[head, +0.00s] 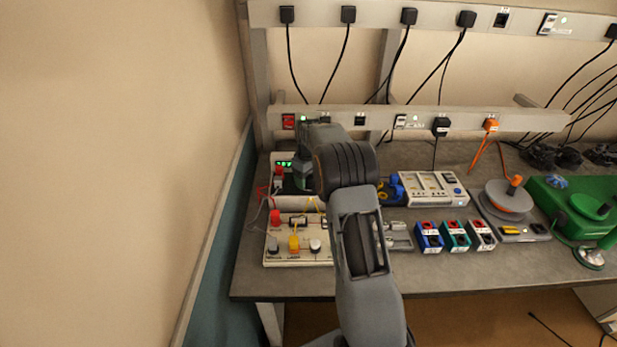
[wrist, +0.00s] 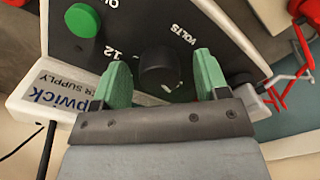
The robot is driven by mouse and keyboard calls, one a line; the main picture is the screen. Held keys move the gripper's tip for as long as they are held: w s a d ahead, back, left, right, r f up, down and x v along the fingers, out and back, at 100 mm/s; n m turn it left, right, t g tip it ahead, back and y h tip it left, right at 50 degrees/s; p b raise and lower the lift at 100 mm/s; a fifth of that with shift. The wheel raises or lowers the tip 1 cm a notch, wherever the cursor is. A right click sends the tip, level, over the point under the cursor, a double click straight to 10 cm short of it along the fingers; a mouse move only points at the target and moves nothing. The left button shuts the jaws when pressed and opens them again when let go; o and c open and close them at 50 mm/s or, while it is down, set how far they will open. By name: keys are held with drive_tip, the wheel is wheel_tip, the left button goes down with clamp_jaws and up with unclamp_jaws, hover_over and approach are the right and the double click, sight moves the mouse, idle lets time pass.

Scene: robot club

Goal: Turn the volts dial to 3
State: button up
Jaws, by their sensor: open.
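The volts dial (wrist: 158,66) is a round black knob on the dark front panel of a white power supply (wrist: 50,92), with "VOLTS" printed beside it. A "12" is printed to its left, and a small white mark shows below the knob; I cannot tell which number the dial points at. My gripper (wrist: 160,58) is open, its two green fingers on either side of the dial with gaps showing. In the head view the power supply (head: 285,160) has a lit green display at the bench's left end, and my arm hides most of its panel.
A green round button (wrist: 83,20) is on the panel, and red leads (wrist: 300,68) lie to the right. A white board with knobs (head: 275,258) stands in front of the supply. A power strip (head: 380,115) runs behind. The wall is close on the left.

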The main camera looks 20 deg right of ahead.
sight(308, 177)
drive_tip(key=shift+r, duration=0.1)
wheel_tip(308, 177, up, 14)
drive_tip(key=shift+f+b, duration=0.2)
drive_tip(key=shift+b, duration=0.25)
idle(0.4)
